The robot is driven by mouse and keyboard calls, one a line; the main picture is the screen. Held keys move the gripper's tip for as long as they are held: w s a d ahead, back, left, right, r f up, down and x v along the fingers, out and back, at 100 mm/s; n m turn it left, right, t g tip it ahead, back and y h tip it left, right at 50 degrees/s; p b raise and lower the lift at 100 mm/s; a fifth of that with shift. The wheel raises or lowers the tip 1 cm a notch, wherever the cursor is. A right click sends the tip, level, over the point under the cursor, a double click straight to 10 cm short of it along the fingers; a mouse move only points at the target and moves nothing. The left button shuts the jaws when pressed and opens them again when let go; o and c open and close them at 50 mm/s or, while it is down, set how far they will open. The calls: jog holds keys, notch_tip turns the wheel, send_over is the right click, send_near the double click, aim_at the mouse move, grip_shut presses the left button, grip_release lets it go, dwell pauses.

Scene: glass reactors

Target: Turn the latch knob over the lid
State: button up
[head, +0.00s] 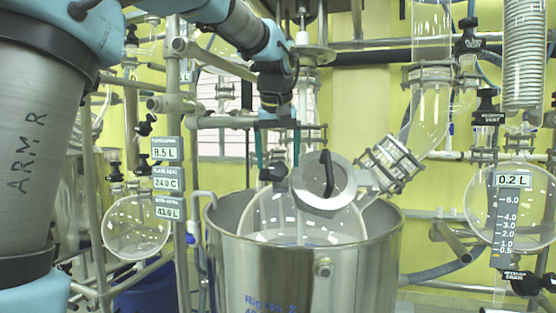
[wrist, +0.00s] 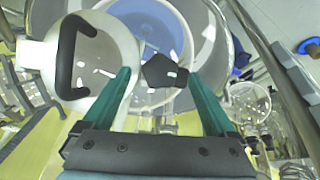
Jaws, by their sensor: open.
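The latch knob (head: 274,173) is a dark, faceted knob at the left edge of the lid (head: 343,192) in the head view. The lid is a round pale disc with a black bar handle (head: 328,173), tilted on the glass vessel (head: 262,214). In the wrist view the knob (wrist: 163,72) is right of the lid (wrist: 105,52) and its curved handle (wrist: 66,58). My gripper (head: 278,163) points down over the knob, with its green fingers apart. In the wrist view the knob shows between the fingertips (wrist: 157,76); I cannot tell whether they touch it.
The glass vessel sits in a large steel pot (head: 300,270). A clamped glass neck (head: 392,163) rises to the right of the lid. Metal rods and a post with readout labels (head: 167,178) stand at left. A graduated round flask (head: 515,205) hangs at right.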

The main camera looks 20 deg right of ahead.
jog(key=shift+x, duration=0.85)
jog(key=shift+c, duration=0.2)
jog(key=c, duration=1.3)
